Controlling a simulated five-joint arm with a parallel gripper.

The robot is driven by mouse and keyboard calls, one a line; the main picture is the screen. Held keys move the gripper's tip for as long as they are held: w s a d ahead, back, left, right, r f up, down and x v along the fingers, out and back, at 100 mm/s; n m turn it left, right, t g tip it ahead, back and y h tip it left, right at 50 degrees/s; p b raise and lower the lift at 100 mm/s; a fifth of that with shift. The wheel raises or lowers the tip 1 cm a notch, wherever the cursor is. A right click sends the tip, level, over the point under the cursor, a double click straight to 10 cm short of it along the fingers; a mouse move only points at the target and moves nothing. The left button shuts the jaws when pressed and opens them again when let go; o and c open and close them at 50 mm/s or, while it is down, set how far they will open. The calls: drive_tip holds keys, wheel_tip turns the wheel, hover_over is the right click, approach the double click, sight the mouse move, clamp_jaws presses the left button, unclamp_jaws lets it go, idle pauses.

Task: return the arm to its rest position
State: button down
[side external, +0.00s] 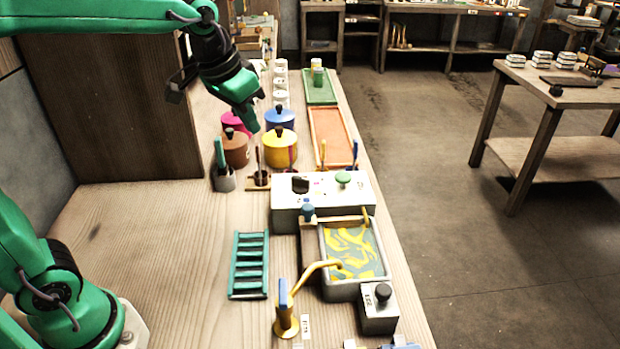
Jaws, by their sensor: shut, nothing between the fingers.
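My green arm reaches in from the upper left of the side external view. My gripper (250,125) hangs pointing down over the left part of the bench, above and beside the lidded pots. It is shut, with nothing between its fingers, and looks clear of the pots, though the exact gap is hard to judge. The green base of my arm stands at the lower left.
Below the gripper are a blue pot (280,120), a yellow pot (280,150) and a brown pot (236,150). A tray of yellow-grey marbled liquid (352,250), a teal rack (249,265) and a yellow tap (287,315) stand nearer. The left-front bench is clear.

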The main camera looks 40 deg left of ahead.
drive_tip(key=s+a+f, duration=0.1)
drive_tip(key=s+f, duration=0.1)
drive_tip(key=s, duration=0.6)
drive_tip(key=s+a+f+n+t, duration=0.1)
drive_tip(key=s+a+f, duration=0.1)
drive_tip(key=s, duration=0.6)
drive_tip(key=shift+f, duration=0.2)
